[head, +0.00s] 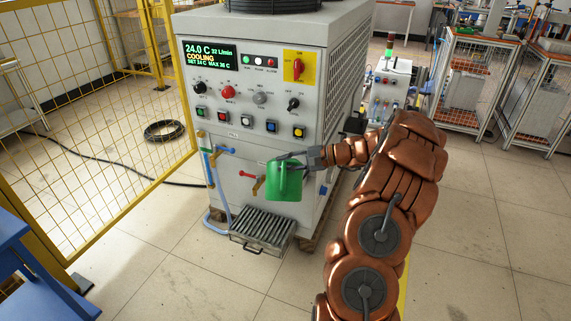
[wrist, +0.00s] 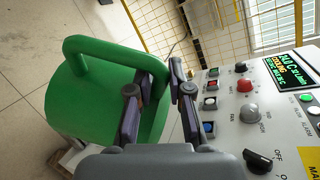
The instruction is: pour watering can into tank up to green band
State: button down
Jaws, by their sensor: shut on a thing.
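The green watering can (head: 284,182) hangs in front of the lower front of the grey chiller cabinet (head: 255,60). My gripper (head: 311,157) is shut on the can near its top, on the right. In the wrist view the can (wrist: 85,105) fills the left side, with its loop handle (wrist: 95,42) on top. My gripper's fingers (wrist: 160,85) show there with a green part of the can between them. The can's spout and its water are not clear to see.
A slatted drip tray (head: 262,235) sits low in front of the cabinet. Red-handled (head: 223,150) and blue pipe fittings are left of the can. The cabinet display (head: 210,56) reads 24.0 C, cooling. A yellow mesh fence (head: 90,100) stands left. The tiled floor in front is mostly clear.

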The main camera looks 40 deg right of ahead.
aim_at(284, 196)
jog(key=shift+s+a+f+n+b, duration=0.3)
jog(key=shift+f+b, duration=0.15)
jog(key=shift+b, duration=0.55)
jog(key=shift+s+a+f+n+t+b, duration=0.25)
jog(key=shift+f+b, duration=0.3)
jog(key=shift+b, duration=0.6)
jog(key=shift+s+a+f+n+t+b, duration=0.15)
jog(key=shift+s+a+f+b, duration=0.3)
jog(key=shift+b, duration=0.7)
jog(key=shift+d+f+b, duration=0.1)
jog(key=shift+f+b, duration=0.35)
jog(key=shift+b, duration=0.15)
jog(key=shift+s+a+f+n+h+b, duration=0.3)
jog(key=shift+f+b, duration=0.2)
jog(key=shift+b, duration=0.55)
jog(key=shift+s+a+f+b, duration=0.15)
jog(key=shift+f+b, duration=0.5)
jog(key=shift+b, duration=0.6)
jog(key=shift+s+f+n+b, duration=0.1)
jog(key=shift+f+n+b, duration=0.2)
jog(key=shift+b, duration=0.25)
jog(key=shift+s+a+f+t+b, duration=0.15)
jog(key=shift+f+t+b, duration=0.25)
jog(key=shift+b, duration=0.25)
jog(key=shift+a+f+b, duration=0.1)
jog(key=shift+f+b, duration=0.2)
jog(key=shift+b, duration=0.3)
jog(key=shift+s+a+f+n+b, duration=0.2)
jog(key=shift+f+n+b, duration=0.3)
jog(key=shift+b, duration=0.4)
